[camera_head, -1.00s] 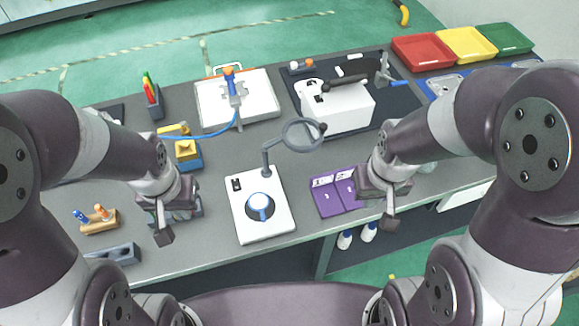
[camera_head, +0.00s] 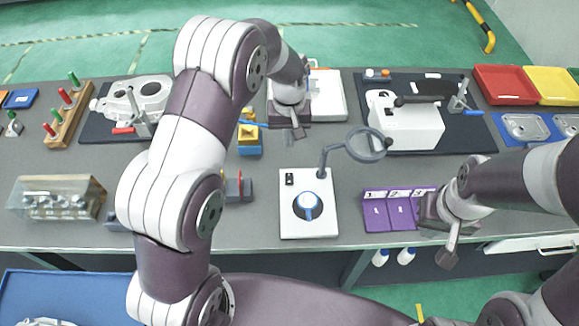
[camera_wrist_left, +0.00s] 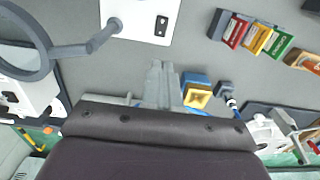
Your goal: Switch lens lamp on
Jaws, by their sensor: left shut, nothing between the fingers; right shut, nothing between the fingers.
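The lens lamp has a white base plate (camera_head: 325,228) at the front middle of the table, with a grey arm and round magnifier lens (camera_head: 367,144) above its right side. A small black switch (camera_head: 290,180) is at the plate's upper left; it also shows in the left wrist view (camera_wrist_left: 161,26). Whether the lamp is lit cannot be told. A round blue-and-white piece (camera_head: 307,206) sits on the plate. My left gripper (camera_head: 298,132) is shut and empty, beyond the plate and apart from the switch. My right gripper (camera_head: 448,258) is shut and empty near the front edge, right of purple numbered trays.
The purple trays (camera_head: 377,215) lie right of the lamp. A blue-and-yellow block (camera_head: 249,140) is close to the left gripper. A white machine (camera_head: 405,125) stands behind the lens. A clear-covered box (camera_head: 57,200) is at the left. Bare table lies between the left gripper and the plate.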

